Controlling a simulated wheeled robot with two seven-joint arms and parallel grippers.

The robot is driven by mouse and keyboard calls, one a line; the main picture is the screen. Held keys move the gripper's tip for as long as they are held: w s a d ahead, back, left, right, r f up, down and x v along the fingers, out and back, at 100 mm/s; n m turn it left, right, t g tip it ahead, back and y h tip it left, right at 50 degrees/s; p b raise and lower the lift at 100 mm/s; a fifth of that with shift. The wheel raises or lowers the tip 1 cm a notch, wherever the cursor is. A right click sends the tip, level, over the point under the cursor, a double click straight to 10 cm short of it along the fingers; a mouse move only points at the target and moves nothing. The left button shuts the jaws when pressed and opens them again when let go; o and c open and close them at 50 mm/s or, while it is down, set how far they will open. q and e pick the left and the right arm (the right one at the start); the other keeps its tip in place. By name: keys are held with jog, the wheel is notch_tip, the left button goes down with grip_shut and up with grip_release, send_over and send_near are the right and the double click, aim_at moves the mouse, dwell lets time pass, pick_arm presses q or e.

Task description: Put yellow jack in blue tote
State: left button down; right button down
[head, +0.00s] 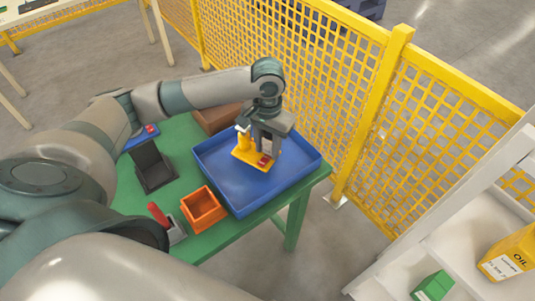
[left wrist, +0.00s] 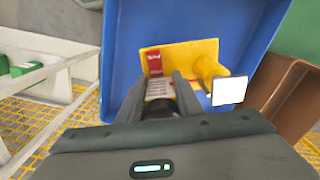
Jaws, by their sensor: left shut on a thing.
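The yellow jack (head: 244,146) has a flat yellow base, an upright yellow post and a red-and-white patch. It is over the inside of the blue tote (head: 245,190), which stands on the green table. My left gripper (head: 266,150) points down from above the tote and is shut on the jack. In the left wrist view the jack (left wrist: 193,54) shows at the fingertips (left wrist: 172,92), with the blue tote (left wrist: 208,20) behind it. I cannot tell whether the jack touches the tote floor. My right gripper is not in view.
On the green table (head: 185,140) are an orange bin (head: 203,208), a dark holder (head: 152,167), a red-handled item (head: 158,215) and a brown box (head: 218,117). A yellow mesh fence (head: 320,70) stands close behind. A white shelf (head: 465,235) is at right.

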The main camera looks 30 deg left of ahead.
aim_at(268, 155)
pick_arm(q)
jog(key=shift+f+p, duration=0.45)
jog(key=shift+f, duration=1.5)
jog(key=c, duration=1.3)
grip_release()
jog(key=shift+f, duration=0.1)
jog(key=shift+o, duration=0.2)
notch_tip(268, 155, up, 11)
jog(key=shift+b, duration=0.9)
jog(key=shift+r, duration=0.6)
